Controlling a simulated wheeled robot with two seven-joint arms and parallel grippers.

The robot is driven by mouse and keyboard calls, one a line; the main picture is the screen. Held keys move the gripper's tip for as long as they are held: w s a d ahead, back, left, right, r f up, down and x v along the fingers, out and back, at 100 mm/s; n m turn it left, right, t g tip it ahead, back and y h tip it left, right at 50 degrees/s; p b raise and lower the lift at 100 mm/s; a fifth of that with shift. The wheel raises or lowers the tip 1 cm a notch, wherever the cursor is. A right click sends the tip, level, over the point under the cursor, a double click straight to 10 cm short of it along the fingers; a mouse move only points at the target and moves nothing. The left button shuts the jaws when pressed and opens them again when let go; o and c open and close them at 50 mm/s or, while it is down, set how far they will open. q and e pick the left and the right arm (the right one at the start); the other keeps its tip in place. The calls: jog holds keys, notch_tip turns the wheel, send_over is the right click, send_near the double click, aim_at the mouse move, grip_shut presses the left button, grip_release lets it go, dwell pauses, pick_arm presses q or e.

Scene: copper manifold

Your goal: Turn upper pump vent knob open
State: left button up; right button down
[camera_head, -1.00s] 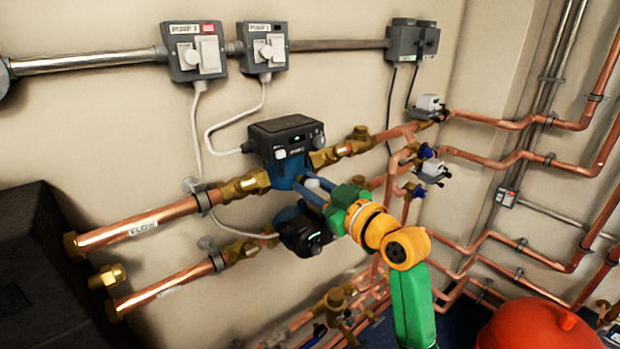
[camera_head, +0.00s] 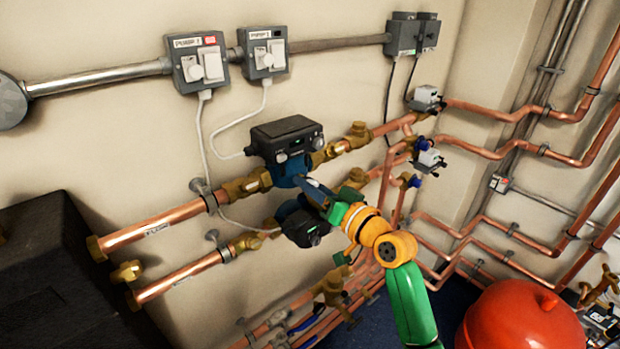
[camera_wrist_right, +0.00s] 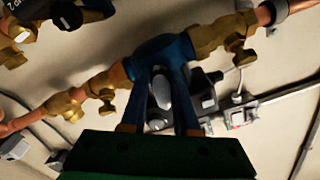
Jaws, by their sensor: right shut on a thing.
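The upper pump (camera_head: 287,170) has a blue body and a black control head (camera_head: 285,137), mounted in the upper copper pipe. My right gripper (camera_head: 312,190) reaches its blue body from the lower right. In the right wrist view, a smooth grey vent knob (camera_wrist_right: 162,90) sits between the two blue fingers of my right gripper (camera_wrist_right: 160,92), in front of the pump's blue body (camera_wrist_right: 168,48). The fingers are shut on the knob. In the head view the fingers hide the knob, so its turn angle cannot be told there. My left gripper is in neither view.
The lower pump (camera_head: 306,229) sits just below my right gripper. Brass valves (camera_head: 358,133) and copper pipes (camera_head: 170,217) flank the pumps. Switch boxes (camera_head: 197,63) with hanging cables are above. A red vessel (camera_head: 520,320) stands at lower right, a dark box (camera_head: 50,270) at left.

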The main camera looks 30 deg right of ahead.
jog(key=shift+f+m, duration=0.1)
jog(key=shift+m, duration=0.4)
jog(key=c, duration=0.7)
grip_release()
jog(key=shift+o, duration=0.2)
jog(key=s+b, duration=0.2)
jog(key=s, duration=0.5)
jog(key=shift+d, duration=0.25)
